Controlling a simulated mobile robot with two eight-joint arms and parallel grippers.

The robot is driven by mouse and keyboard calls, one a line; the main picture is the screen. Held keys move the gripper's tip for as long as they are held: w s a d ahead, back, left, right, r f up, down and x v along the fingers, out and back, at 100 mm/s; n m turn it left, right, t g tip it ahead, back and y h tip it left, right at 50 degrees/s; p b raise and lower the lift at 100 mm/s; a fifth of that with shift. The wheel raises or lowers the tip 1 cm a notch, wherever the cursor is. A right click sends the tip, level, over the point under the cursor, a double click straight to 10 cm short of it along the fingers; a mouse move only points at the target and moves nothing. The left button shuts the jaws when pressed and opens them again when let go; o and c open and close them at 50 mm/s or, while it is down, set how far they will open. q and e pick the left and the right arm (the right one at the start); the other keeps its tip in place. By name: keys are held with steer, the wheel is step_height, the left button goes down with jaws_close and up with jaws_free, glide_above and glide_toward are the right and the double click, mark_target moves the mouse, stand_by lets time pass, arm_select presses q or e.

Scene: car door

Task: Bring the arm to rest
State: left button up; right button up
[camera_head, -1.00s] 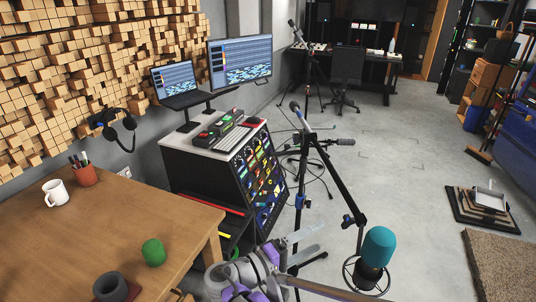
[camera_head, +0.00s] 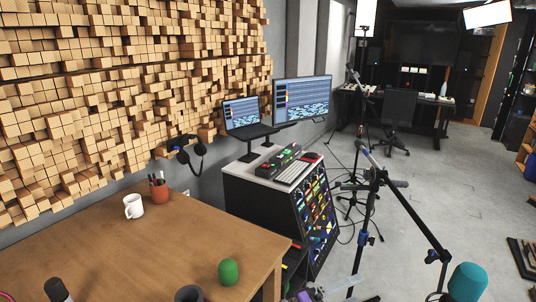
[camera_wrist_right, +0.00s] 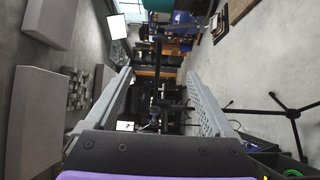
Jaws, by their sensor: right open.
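My right gripper (camera_head: 340,287) shows only partly at the bottom edge of the head view, to the right of the wooden table. In the right wrist view its two grey fingers (camera_wrist_right: 154,90) stand wide apart with nothing between them. The gripper is open and empty. Most of the right arm is cut off by the lower edge of the head view.
The wooden table (camera_head: 150,240) holds a white mug (camera_head: 133,206), a pen pot (camera_head: 159,191) and a green object (camera_head: 228,272). An equipment rack (camera_head: 262,193) stands behind it. A teal microphone (camera_head: 467,283) hangs from a stand at right. Floor beyond is mostly open.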

steer(key=s+d+f+g+y+p, duration=0.3)
steer(key=s+d+f+y, duration=0.3)
steer(key=s+d+y, duration=0.2)
steer(key=s+a+f+m+t+y+p, duration=0.2)
steer(key=s+a+f+m+y+p, duration=0.1)
steer(key=s+a+y, duration=0.5)
steer(key=shift+s+m+y, duration=0.4)
steer(key=shift+s+m, duration=0.1)
steer(key=shift+s, duration=0.15)
